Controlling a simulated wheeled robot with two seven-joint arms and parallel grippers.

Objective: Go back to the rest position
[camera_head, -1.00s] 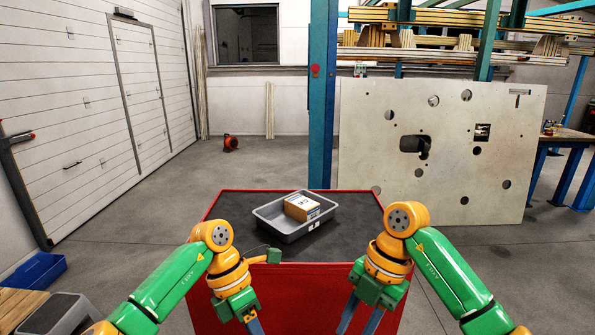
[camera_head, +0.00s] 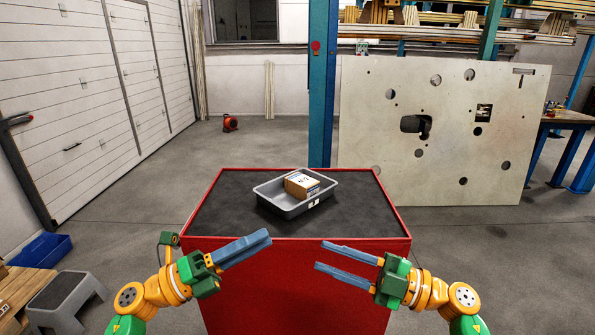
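My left gripper (camera_head: 268,239) is in front of the red cart's (camera_head: 300,290) front edge, at the left. Its two blue fingers lie together, pointing right and slightly up, with nothing seen between them. My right gripper (camera_head: 320,256) is in front of the cart at the right. Its two fingers point left with a clear gap between them, and it is empty. Both grippers are apart from the grey tray (camera_head: 288,208) on the cart's dark top. A cardboard box (camera_head: 302,186) with a white and blue label rests in the tray.
A grey step stool (camera_head: 62,297) and a blue bin (camera_head: 40,250) stand on the floor at the left, by a wooden surface (camera_head: 20,290). A blue post (camera_head: 322,90) and a large holed panel (camera_head: 440,130) stand behind the cart. The cart top around the tray is mostly clear.

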